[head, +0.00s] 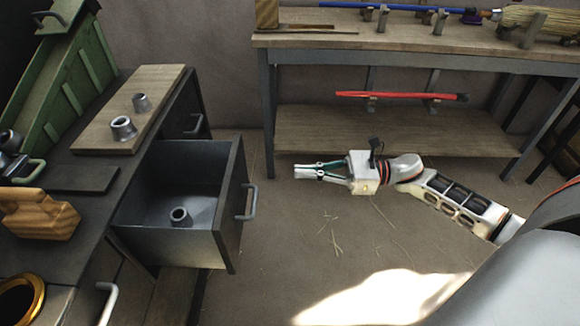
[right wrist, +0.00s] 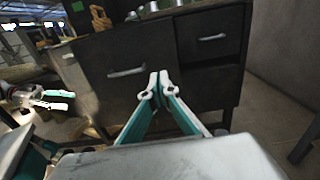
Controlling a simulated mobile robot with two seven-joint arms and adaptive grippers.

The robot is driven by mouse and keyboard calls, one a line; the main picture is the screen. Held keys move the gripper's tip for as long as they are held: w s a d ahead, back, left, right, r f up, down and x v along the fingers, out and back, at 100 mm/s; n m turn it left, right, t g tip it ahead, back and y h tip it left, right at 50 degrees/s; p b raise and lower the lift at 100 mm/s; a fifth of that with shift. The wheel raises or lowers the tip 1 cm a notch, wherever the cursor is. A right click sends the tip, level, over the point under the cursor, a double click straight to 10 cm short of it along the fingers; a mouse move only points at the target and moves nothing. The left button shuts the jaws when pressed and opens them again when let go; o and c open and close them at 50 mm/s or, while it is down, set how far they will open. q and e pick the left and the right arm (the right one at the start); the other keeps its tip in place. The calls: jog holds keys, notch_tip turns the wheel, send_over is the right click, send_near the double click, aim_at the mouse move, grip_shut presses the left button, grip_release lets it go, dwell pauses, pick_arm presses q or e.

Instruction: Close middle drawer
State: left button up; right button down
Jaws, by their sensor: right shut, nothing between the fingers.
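The middle drawer (head: 235,205) is pulled out of the dark cabinet on the left in the head view, between two other handled fronts. Its grey handle (head: 250,202) faces right. A metal ring (head: 180,216) lies inside on the drawer floor. My right gripper (head: 296,170) is shut and empty, in the air to the right of the drawer front and apart from it. In the right wrist view, its fingertips (right wrist: 155,82) overlap the drawer front (right wrist: 110,55) below the handle (right wrist: 127,71). My left gripper (right wrist: 70,101) shows only there, at the left edge, with its fingers apart.
A wooden board (head: 115,138) with two metal rings, a green box (head: 65,85) and a wooden block (head: 40,215) stand on the cabinet top. The floor right of the drawer is mostly clear.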

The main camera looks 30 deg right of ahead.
aim_at(243, 171)
jog(key=x, duration=1.1)
jog(key=shift+w+a, duration=0.1)
jog(key=shift+w, duration=0.05)
pick_arm(q)
jog(key=shift+s+a+f, duration=0.1)
jog(key=shift+a, duration=0.15)
pick_arm(e)
jog(key=shift+w+a, duration=0.15)
jog(key=shift+a, duration=0.1)
pick_arm(q)
jog(key=shift+f, duration=0.1)
